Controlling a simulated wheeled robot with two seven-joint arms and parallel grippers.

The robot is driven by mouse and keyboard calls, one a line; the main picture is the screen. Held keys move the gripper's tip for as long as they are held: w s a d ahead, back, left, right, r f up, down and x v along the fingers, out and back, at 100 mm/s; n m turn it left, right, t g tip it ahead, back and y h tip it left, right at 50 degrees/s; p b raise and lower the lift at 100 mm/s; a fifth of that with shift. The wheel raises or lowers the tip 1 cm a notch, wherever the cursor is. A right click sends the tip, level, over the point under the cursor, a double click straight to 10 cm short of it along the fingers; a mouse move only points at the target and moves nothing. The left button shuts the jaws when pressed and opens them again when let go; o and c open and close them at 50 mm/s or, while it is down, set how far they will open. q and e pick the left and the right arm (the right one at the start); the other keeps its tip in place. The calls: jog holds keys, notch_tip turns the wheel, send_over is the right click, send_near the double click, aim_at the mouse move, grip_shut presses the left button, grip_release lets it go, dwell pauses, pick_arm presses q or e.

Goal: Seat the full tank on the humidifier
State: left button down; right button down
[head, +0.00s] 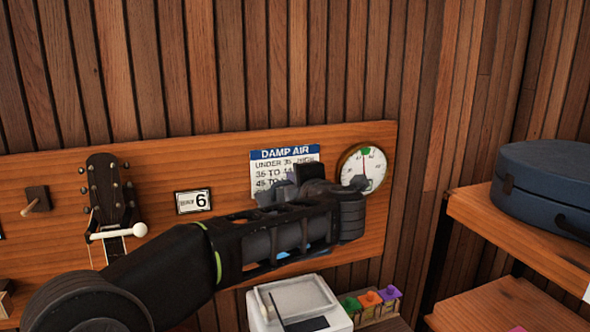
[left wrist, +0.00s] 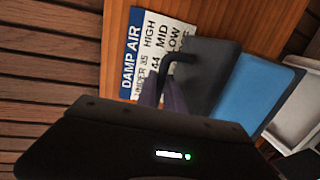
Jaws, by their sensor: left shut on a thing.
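The tank shows in the left wrist view as a blue body (left wrist: 248,92) with a dark grey end and a black bent handle (left wrist: 184,59). My left gripper (left wrist: 163,92) is shut on that handle and holds the tank tilted in this view. In the head view my left gripper (head: 290,188) is in front of the wall board, and my arm hides most of the tank; a small blue patch (head: 283,255) shows below it. My right gripper is out of view.
A "DAMP AIR" chart (head: 285,160), a round dial (head: 363,167) and a number 6 card (head: 193,201) are on the board. A ukulele (head: 106,190) hangs left. Small coloured items (head: 370,299) sit right of the humidifier. A blue case (head: 545,185) lies on the right shelf.

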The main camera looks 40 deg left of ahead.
pick_arm(q)
notch_tip(320, 180, down, 9)
jog(key=shift+a+r+b, duration=0.1)
jog(key=shift+b, duration=0.55)
jog(key=shift+w, duration=0.1)
jog(key=shift+f, duration=0.25)
jog(key=shift+f+b, duration=2.15)
jog(key=shift+f, duration=0.35)
jog(key=c, duration=1.4)
grip_release()
jog(key=shift+f, duration=0.3)
jog(key=shift+b+v, duration=1)
jog(key=shift+v, duration=3)
